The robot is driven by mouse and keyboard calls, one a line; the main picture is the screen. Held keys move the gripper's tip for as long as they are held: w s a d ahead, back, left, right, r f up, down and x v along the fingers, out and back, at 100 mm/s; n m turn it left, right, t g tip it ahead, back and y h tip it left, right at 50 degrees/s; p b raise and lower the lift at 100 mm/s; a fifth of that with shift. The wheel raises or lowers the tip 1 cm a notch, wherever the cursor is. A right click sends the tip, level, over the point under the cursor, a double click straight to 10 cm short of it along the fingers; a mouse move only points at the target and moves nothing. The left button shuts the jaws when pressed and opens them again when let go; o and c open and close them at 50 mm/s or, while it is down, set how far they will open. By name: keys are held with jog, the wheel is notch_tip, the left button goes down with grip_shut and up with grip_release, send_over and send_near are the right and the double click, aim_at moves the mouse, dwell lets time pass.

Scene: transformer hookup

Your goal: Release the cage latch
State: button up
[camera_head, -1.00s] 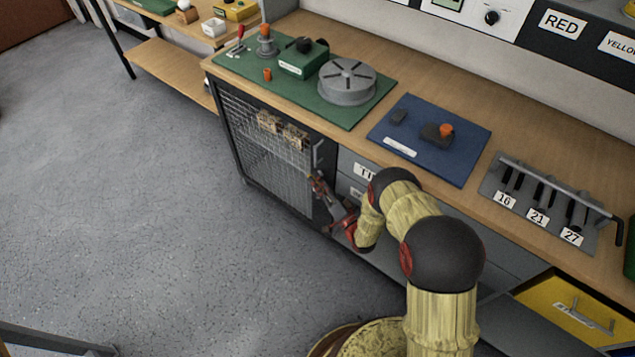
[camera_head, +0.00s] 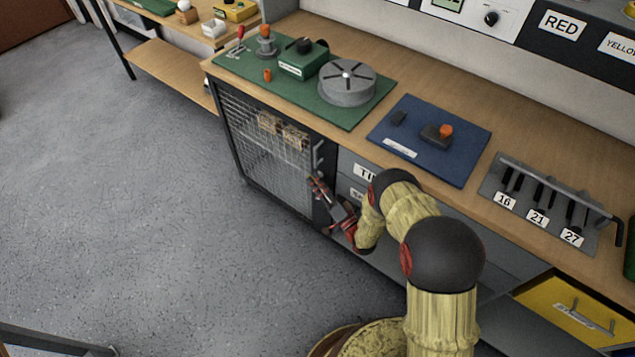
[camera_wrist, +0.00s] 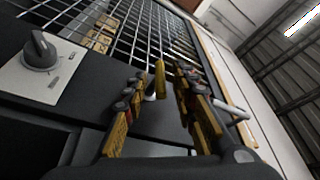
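The wire cage (camera_head: 262,150) is under the bench, its mesh door closed; the mesh also shows in the wrist view (camera_wrist: 150,28). My gripper (camera_head: 318,186) is low by the cage's right-hand frame. In the wrist view my gripper (camera_wrist: 160,80) is open, its fingers apart. A small yellow-tipped piece (camera_wrist: 160,78) on a pale post, possibly the latch, shows between the fingertips; I cannot tell whether they touch it. A metal handle (camera_wrist: 236,112) is right of the fingers. A dark knob (camera_wrist: 40,48) on a light plate is at the left.
Brown blocks (camera_head: 282,128) sit behind the mesh. Grey drawers (camera_head: 350,185) adjoin the cage on the right. The bench above holds a green board (camera_head: 345,115) and a blue board (camera_head: 455,165). The floor before the cage is clear.

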jog(key=v, duration=1.1)
jog(key=shift+s+d, duration=0.25)
jog(key=shift+s, duration=0.05)
jog(key=shift+f, duration=0.15)
